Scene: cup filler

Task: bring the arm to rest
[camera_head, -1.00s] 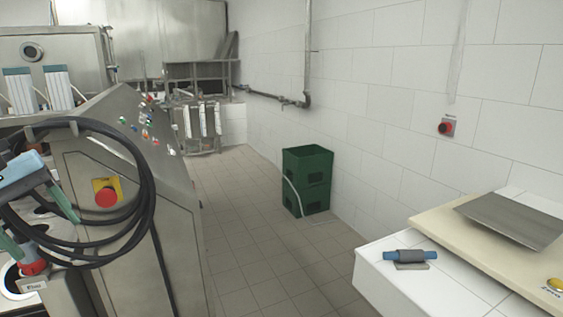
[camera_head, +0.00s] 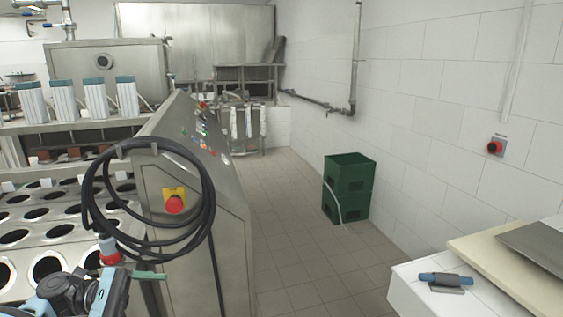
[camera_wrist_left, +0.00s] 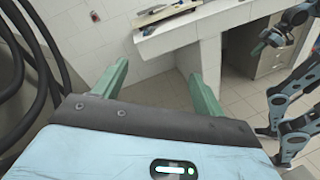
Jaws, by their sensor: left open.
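My left gripper (camera_head: 142,278) is at the bottom left of the head view, low in front of the steel machine (camera_head: 232,190). It also shows in the wrist view (camera_wrist_left: 161,86), where its two green fingers stand wide apart with only floor and wall between them. It is open and empty. In the wrist view another arm (camera_wrist_left: 285,105) with light blue and dark links is at the right; it looks like my right arm. Its gripper (camera_wrist_left: 276,38) is small, and its jaws cannot be made out. The right gripper is not in the head view.
Black coiled hoses (camera_head: 207,205) hang on the machine close to my left gripper, beside a red stop button (camera_head: 174,204). A tray with round holes (camera_head: 60,231) is at left. Green crates (camera_head: 347,188) stand by the wall. The tiled aisle (camera_head: 290,240) is clear.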

